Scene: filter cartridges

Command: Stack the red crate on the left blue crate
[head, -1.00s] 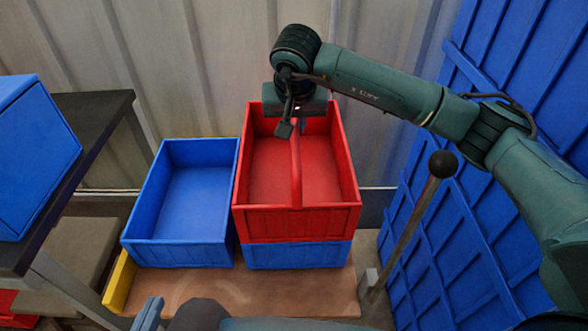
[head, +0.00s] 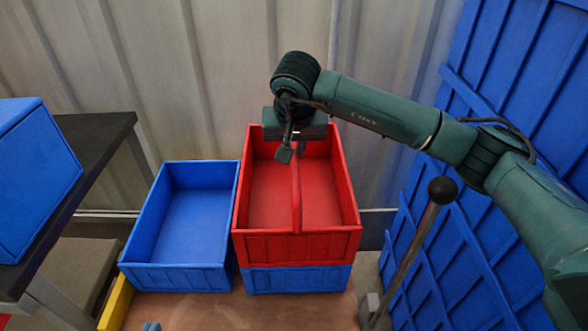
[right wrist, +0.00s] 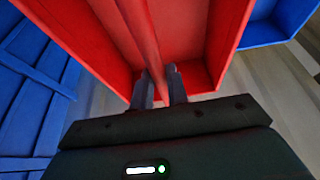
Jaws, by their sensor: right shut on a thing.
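The red crate (head: 298,248) has a central lengthwise handle bar and sits on top of a blue crate (head: 298,279) at the right. The left blue crate (head: 178,279) is empty and open, just left of that stack. My right gripper (right wrist: 160,88) is shut on the red crate's handle bar, with a finger on each side in the right wrist view.
The crates stand on a brown board (head: 235,314) with a yellow edge (head: 117,303) at left. A dark table (head: 92,150) with a blue bin (head: 36,180) is at left. A black-knobbed lever (head: 441,190) and blue panels (head: 520,110) are close at right.

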